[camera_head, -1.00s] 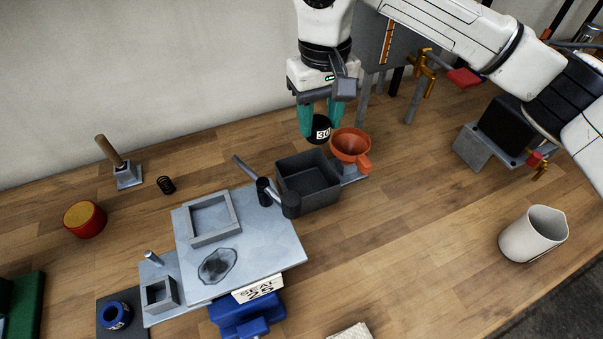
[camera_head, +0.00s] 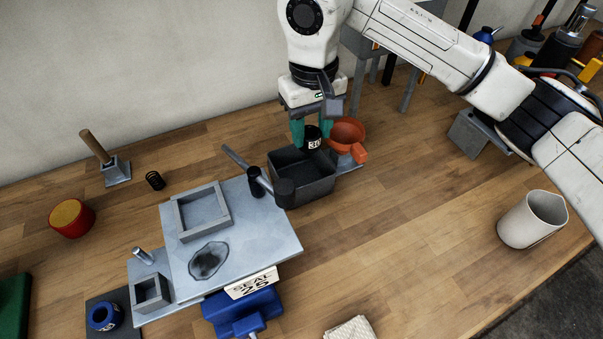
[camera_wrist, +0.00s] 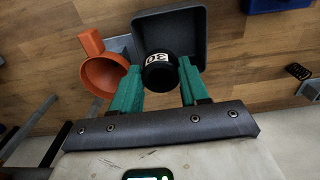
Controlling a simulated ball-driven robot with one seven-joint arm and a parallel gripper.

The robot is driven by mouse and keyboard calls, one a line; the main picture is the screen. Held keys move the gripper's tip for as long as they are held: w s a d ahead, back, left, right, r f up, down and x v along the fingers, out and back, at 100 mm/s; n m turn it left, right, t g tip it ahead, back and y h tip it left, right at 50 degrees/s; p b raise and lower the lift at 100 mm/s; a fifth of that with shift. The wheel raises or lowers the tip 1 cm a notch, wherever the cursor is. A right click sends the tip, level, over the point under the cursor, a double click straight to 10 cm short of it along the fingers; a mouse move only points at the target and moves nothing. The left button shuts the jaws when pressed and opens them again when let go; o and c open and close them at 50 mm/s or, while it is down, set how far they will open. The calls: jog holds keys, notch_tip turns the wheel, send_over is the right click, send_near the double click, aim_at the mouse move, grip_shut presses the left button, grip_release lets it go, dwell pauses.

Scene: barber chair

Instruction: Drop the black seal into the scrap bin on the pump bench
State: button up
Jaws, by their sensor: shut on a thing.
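The black seal (camera_head: 311,138), a round black piece with a white "30" label, is held between the green fingers of my gripper (camera_head: 312,132). In the wrist view the seal (camera_wrist: 160,74) sits between the two fingertips of my gripper (camera_wrist: 161,80), which is shut on it. The dark grey scrap bin (camera_head: 312,186) is an open square box on the bench. The seal is above the bin's back right part in the head view. In the wrist view it overlaps the near edge of the bin (camera_wrist: 196,30). The height between them is hard to tell.
An orange funnel (camera_head: 347,134) stands close beside the bin. A white jug (camera_head: 531,220) is at right. Bare wood lies between.

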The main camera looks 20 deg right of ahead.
jog(key=o, duration=1.1)
notch_tip(320, 180, up, 11)
jog(key=b, duration=0.1)
jog(key=shift+f, duration=0.15)
